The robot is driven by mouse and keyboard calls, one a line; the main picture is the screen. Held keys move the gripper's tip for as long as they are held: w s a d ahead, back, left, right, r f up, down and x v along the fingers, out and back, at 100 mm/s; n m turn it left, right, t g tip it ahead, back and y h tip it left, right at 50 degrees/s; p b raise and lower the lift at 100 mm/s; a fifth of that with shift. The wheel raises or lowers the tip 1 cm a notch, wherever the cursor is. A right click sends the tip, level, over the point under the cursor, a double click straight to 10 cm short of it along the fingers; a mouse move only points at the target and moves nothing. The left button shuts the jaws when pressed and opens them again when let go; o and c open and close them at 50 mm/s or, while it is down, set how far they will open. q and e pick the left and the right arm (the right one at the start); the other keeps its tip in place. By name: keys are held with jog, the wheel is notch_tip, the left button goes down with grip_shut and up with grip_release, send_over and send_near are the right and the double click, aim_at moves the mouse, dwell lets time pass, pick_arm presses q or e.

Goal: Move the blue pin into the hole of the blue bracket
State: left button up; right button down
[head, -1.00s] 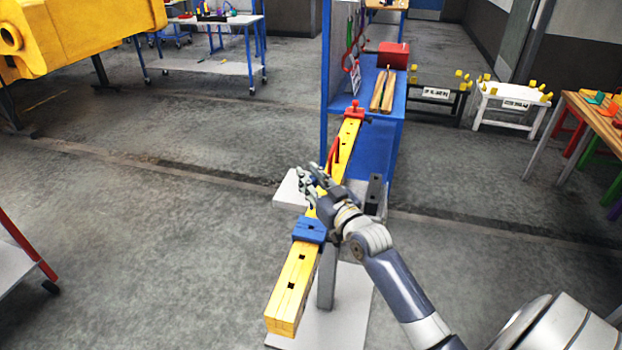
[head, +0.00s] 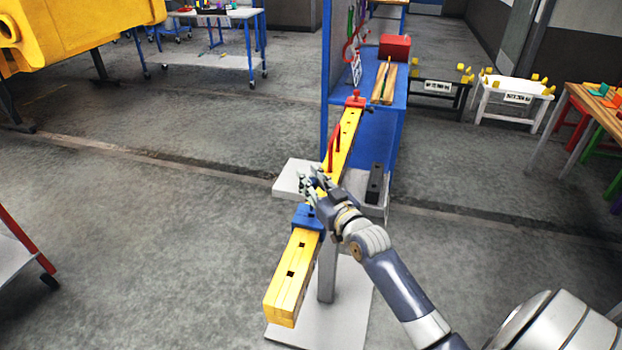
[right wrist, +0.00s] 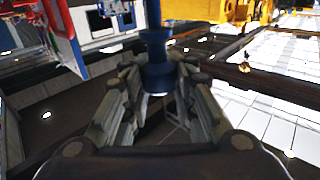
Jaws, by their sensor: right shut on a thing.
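The blue bracket (head: 306,219) sits around the yellow beam (head: 290,268), toward its near end. My right gripper (head: 311,190) is just above and beyond the bracket in the head view. In the right wrist view, the right gripper (right wrist: 156,92) is shut on the blue pin (right wrist: 155,65), which has a wide collar and stands between the fingers. In the head view the pin is mostly hidden by the fingers, and I cannot tell whether its tip touches the bracket. My left gripper is not in view.
A red bracket (head: 355,101) sits at the beam's far end, and a red pin-like piece (head: 334,146) stands along the beam. A grey stand (head: 327,275) supports the beam. A blue bench (head: 375,137) is behind it at right.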

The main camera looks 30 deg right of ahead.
aim_at(311, 210)
jog(key=shift+f+b, duration=0.8)
jog(key=shift+f, duration=0.55)
jog(key=shift+f+b, duration=1.2)
jog(key=shift+f, duration=0.7)
jog(key=c, duration=1.2)
grip_release()
